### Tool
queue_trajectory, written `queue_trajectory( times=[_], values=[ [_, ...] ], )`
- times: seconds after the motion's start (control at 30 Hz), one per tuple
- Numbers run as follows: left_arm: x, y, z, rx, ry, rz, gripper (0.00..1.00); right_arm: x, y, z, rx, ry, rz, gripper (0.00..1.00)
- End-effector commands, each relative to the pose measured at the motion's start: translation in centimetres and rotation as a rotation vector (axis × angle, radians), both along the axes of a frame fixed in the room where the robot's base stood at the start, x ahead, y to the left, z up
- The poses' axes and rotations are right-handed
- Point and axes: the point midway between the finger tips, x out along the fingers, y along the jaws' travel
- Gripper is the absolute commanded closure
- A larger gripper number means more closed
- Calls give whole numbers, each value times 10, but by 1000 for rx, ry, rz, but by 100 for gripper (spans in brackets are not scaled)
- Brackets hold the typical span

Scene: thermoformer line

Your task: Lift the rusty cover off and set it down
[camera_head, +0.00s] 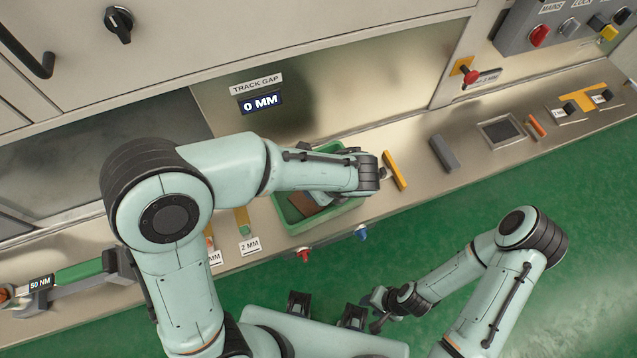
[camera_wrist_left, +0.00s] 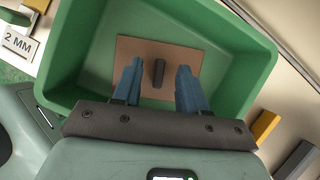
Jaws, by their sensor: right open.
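The rusty cover (camera_wrist_left: 128,50) is a flat brown plate with a dark upright handle (camera_wrist_left: 158,73). It lies inside the green bin (camera_wrist_left: 262,62), and a corner of the cover (camera_head: 303,204) shows in the head view. My left gripper (camera_wrist_left: 160,66) is over the bin and open, with its blue fingers on either side of the handle and gaps on both sides. The wrist view does not show how far the fingertips are above the plate. My right gripper (camera_head: 375,310) is open and empty, low over the green floor, away from the bin.
The bin stands on a narrow metal ledge between a yellow bar (camera_head: 396,171) and a "2 MM" label (camera_head: 250,246). A grey block (camera_head: 444,154) and a dark square pad (camera_head: 501,131) lie further right. A metal panel reading "0 MM" rises behind.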

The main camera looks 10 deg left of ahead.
Motion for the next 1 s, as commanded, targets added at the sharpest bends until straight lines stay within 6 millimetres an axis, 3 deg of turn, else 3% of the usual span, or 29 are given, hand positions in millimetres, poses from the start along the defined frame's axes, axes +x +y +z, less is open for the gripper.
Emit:
queue_trajectory(
  times=[0.23, 0.37, 0.8, 1.0],
  values=[
    [0, -1, 1, 0, 0, 0, 58, 0, 0, 0, 0, 0, 0, 57],
    [-2, -5, 12, -2, -3, -2, 58, 1, 0, 3, 0, -1, 0, 57],
    [-25, -40, 95, -2, -3, -1, 58, 11, 0, 18, 0, -12, 0, 57],
    [-32, -49, 116, 0, -1, 0, 58, 13, 0, 21, 0, -15, 0, 57]
  ],
)
